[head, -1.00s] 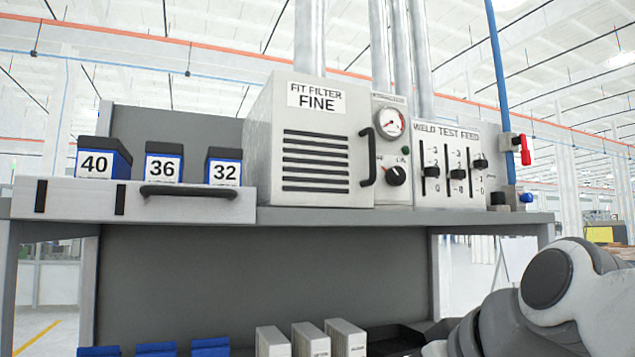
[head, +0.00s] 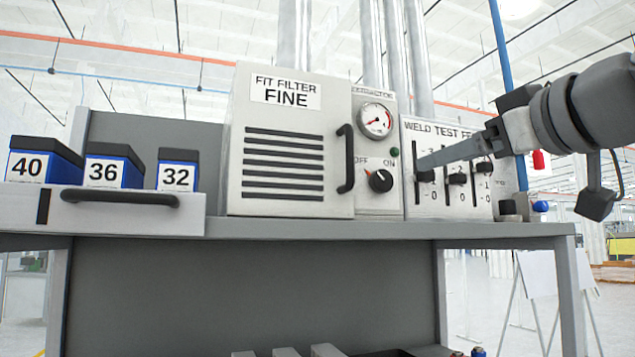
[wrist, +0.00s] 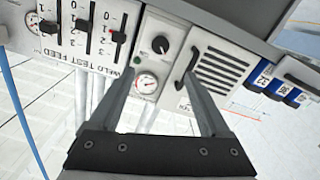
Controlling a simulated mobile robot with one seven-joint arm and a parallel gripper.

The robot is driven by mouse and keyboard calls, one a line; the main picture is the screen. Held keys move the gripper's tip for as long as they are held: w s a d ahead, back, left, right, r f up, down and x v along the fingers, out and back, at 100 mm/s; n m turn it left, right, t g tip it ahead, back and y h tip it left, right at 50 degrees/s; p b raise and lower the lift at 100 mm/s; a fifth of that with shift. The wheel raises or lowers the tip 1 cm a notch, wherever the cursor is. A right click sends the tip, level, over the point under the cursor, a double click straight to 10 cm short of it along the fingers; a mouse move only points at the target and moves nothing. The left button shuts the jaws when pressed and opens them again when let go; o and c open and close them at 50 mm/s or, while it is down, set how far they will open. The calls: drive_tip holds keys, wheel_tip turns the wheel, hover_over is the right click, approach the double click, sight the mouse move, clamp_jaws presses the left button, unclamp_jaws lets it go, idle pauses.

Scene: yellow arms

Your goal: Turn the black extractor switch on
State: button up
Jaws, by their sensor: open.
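The black extractor switch (head: 380,181) is a round knob on the narrow white extractor panel (head: 378,205), below a round gauge (head: 375,121). Its red-orange mark points up-left, toward the OFF label. In the wrist view, which is turned over, the knob (wrist: 160,45) shows beyond the fingertips, roughly between them. My gripper (head: 422,163) comes in from the right, across the weld test feed panel, with its tips right of the knob. In the wrist view my gripper (wrist: 158,78) has its fingers apart, with nothing held. I see no contact with the knob.
The filter box (head: 285,140) with a black handle (head: 346,160) stands left of the knob. The weld test feed panel (head: 450,205), with slider levers, lies behind my gripper. Blue boxes (head: 178,173) stand at the far left. The shelf edge (head: 330,230) runs below.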

sight(385, 181)
drive_tip(key=p+x, duration=0.4)
drive_tip(key=x, duration=1.2)
drive_tip(key=shift+f, duration=0.15)
clamp_jaws()
